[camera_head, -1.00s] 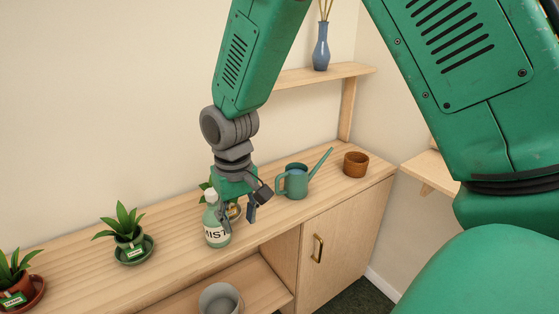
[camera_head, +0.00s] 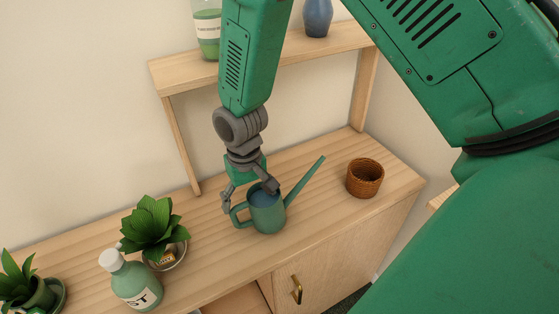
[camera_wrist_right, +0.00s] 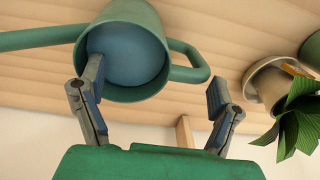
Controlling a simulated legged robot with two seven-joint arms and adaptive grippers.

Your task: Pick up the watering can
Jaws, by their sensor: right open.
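The green watering can (camera_head: 268,219) stands upright on the wooden counter, its spout pointing up to the right and its loop handle on the left. It shows in the right wrist view (camera_wrist_right: 150,28) with a round, blue-looking opening. My right gripper (camera_head: 251,196) is open and pointing down at the can. In the right wrist view my right gripper (camera_wrist_right: 156,82) has one finger over the opening and the other out beyond the handle (camera_wrist_right: 202,65), so the handle side lies between them. I cannot tell if a finger touches. My left gripper is not in view.
The counter (camera_head: 215,255) also holds a woven brown pot (camera_head: 365,178) right of the can. A raised shelf (camera_head: 185,73) with a jar (camera_head: 207,30) and blue vase (camera_head: 317,17) is behind.

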